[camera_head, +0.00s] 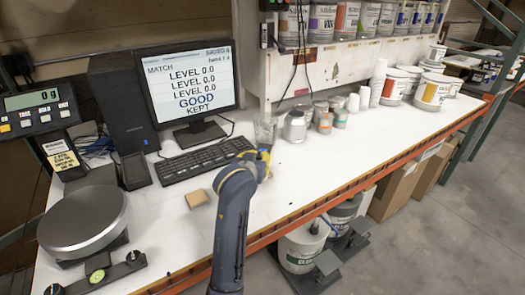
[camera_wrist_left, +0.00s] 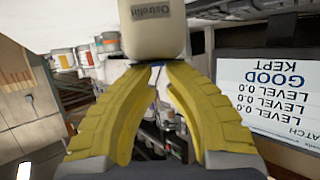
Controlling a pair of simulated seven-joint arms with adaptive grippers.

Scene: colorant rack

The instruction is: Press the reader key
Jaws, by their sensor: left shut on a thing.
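My left gripper (camera_head: 264,157) is above the white bench, just right of the keyboard. In the left wrist view its yellow fingers (camera_wrist_left: 158,68) close in on a pale, lettered block-like thing (camera_wrist_left: 152,35) at their tips. The fingers are shut on this thing. A greyish shape (camera_head: 265,132) shows at the gripper in the head view; I cannot tell whether it is the same thing. I cannot make out a reader key in either view. The monitor (camera_head: 188,85) reads MATCH, several LEVEL 0.0 lines, GOOD and KEPT. My right gripper is not in view.
The keyboard (camera_head: 200,160) lies before the monitor, with a small tan block (camera_head: 197,198) in front. A round scale (camera_head: 82,220) stands at left; its display (camera_head: 32,100) reads 0 g. A grey tin (camera_head: 295,127) and several small pots stand right of my gripper. The bench front is mostly clear.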

